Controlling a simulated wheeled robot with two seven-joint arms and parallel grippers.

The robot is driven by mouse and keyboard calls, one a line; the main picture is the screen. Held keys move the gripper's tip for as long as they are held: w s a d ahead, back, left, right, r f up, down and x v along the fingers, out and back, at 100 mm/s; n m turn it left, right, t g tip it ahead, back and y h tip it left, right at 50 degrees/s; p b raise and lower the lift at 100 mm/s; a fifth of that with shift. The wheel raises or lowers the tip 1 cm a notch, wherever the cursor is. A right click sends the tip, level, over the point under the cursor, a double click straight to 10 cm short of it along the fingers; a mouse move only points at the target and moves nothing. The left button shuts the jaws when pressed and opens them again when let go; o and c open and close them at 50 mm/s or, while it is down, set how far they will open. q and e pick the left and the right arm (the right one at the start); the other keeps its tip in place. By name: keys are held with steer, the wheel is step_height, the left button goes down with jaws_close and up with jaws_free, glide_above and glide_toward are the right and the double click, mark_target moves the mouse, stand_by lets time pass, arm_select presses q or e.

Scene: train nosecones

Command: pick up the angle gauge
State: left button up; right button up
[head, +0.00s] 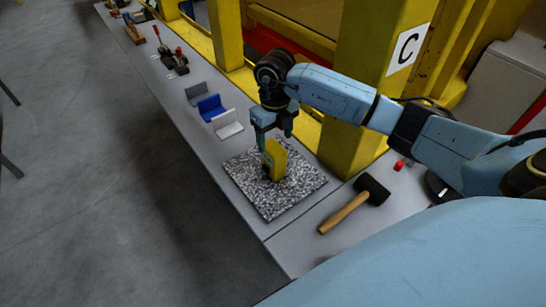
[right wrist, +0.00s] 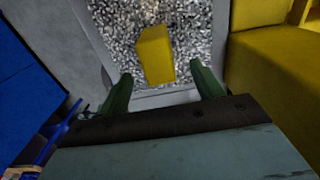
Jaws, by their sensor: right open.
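The angle gauge appears to be the yellow upright block (head: 275,158) on the speckled granite plate (head: 257,199). It also shows as a yellow block (right wrist: 156,54) in the right wrist view, standing just beyond the fingertips and between their lines. My right gripper (head: 272,139) is over the yellow block, pointing down, with its fingers apart. In the right wrist view the two green fingers (right wrist: 160,84) are spread wide with nothing between them. Whether either finger touches the block cannot be told. My left gripper is not in view.
A mallet (head: 355,204) lies right of the plate, with a small red item (head: 399,166) beyond it. A blue angled holder (head: 210,107) and grey ones stand behind the plate along the bench. A yellow post (head: 362,90) rises close to my right arm.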

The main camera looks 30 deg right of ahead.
mark_target(273, 148)
steer(key=shift+f, duration=0.5)
steer(key=shift+a+f, duration=0.1)
steer(key=shift+f, duration=0.5)
step_height(273, 148, down, 4)
steer(key=shift+a+r+p, duration=0.1)
steer(key=shift+r+p, duration=0.1)
steer(key=shift+p, duration=0.45)
steer(key=shift+f, duration=0.45)
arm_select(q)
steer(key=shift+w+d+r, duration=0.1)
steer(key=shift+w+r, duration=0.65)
